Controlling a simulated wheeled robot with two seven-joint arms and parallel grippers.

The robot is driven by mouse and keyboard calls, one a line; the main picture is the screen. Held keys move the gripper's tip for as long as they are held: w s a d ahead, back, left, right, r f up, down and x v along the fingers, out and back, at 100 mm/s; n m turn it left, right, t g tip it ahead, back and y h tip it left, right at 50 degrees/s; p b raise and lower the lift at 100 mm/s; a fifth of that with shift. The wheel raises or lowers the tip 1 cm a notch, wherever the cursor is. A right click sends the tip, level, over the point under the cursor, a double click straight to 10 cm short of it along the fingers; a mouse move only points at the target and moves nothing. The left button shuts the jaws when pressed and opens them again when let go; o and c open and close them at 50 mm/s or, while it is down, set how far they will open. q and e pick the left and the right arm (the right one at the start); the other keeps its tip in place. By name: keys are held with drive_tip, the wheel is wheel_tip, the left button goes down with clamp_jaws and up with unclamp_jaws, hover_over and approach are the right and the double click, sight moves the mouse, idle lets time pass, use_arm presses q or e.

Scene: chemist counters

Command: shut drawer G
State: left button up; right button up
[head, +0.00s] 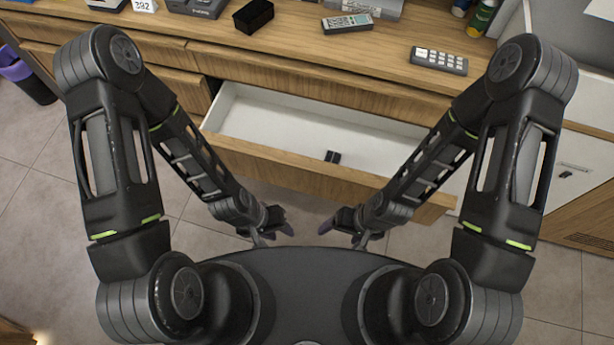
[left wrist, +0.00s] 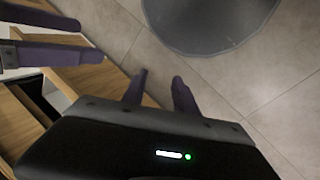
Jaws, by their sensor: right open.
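A wide wooden-fronted drawer (head: 300,165) with a white inside stands pulled out from the counter in the head view. No letter on it can be read. My right gripper (head: 342,237) is also in front of the drawer, open and empty. Its fingers also show in the left wrist view (left wrist: 45,38).
The wooden counter top (head: 300,62) carries a black box (head: 254,16), a calculator-like device (head: 347,23) and a grey keypad (head: 439,61). Closed drawer fronts (head: 155,75) are on the left, and a white cabinet (head: 575,160) on the right. Tiled floor is free around me.

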use_arm(q)
drive_tip(key=shift+c, duration=1.4)
drive_tip(key=shift+f, duration=0.15)
drive_tip(key=shift+c, duration=0.8)
drive_tip(key=shift+w+a+f+b, duration=0.35)
drive_tip(key=shift+f+b, duration=0.15)
drive_tip(key=shift+b, duration=0.15)
drive_tip(key=shift+w+a+f+b, duration=0.2)
drive_tip(key=shift+a+f+b, duration=0.1)
drive_tip(key=shift+f+b, duration=0.25)
clamp_jaws()
drive_tip(key=w+a+f+t+y+b, duration=0.1)
drive_tip(key=w+a+f+t+b, duration=0.15)
drive_tip(key=w+a+b, duration=0.55)
drive_tip(key=w+a+f+t+y+b, duration=0.1)
drive_tip(key=w+a+f+t+b, duration=0.15)
drive_tip(key=w+a+b, duration=0.5)
drive_tip(key=a+r+m+t+b, duration=0.2)
drive_tip(key=a+r+m, duration=0.3)
drive_tip(key=m, duration=0.6)
drive_tip(key=a+r+m+t+b, duration=0.1)
drive_tip(key=a+r+m+b, duration=0.2)
drive_tip(key=a+m, duration=0.7)
wheel_tip(320, 180, up, 2)
drive_tip(key=shift+r+m+t, duration=0.1)
drive_tip(key=shift+m+t, duration=0.3)
drive_tip(key=shift+m, duration=0.6)
